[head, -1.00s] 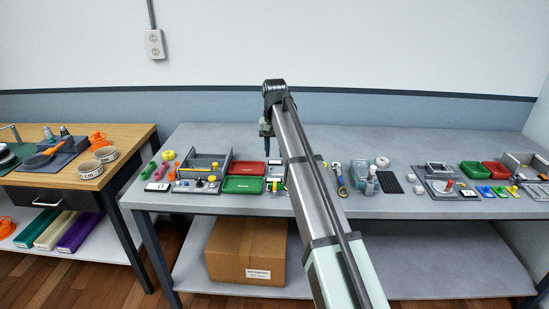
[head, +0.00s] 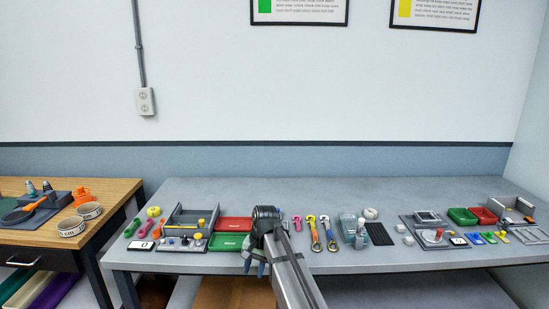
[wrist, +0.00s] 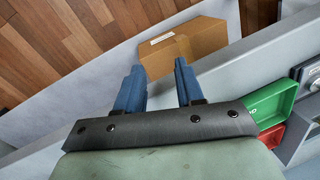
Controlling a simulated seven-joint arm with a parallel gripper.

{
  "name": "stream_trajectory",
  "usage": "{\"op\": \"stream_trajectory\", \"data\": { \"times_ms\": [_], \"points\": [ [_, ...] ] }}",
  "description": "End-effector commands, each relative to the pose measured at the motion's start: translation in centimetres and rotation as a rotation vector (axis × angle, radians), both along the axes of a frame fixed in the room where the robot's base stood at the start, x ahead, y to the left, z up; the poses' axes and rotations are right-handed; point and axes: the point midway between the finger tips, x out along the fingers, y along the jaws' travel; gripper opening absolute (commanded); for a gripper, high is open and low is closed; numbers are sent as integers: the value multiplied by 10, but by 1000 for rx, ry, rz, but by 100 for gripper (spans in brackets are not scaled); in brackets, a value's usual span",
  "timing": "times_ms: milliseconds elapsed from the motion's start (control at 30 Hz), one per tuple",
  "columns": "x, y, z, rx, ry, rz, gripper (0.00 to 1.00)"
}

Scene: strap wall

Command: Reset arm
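My gripper (wrist: 157,88) shows in the wrist view with its two blue fingers apart and nothing between them. Beyond the fingers are the table's front edge, the lower shelf and the floor. In the head view my gripper (head: 254,262) hangs at the table's front edge, just in front of the green tray (head: 227,242). My arm reaches up from the bottom of the head view and hides part of the table behind it.
The grey table (head: 350,190) has clear room along its back. A red tray (head: 236,224), hooks with straps (head: 322,232) and a grey fixture (head: 437,233) line its front. A cardboard box (wrist: 184,47) sits on the lower shelf. A wooden bench (head: 30,245) stands at left.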

Motion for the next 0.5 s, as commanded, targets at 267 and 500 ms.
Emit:
{"op": "stream_trajectory", "data": {
  "times_ms": [267,500],
  "points": [
    [-42,-57,-95,-79,-27,-132,37],
    [-87,-106,-165,-151,-60,-230,37]
  ]
}}
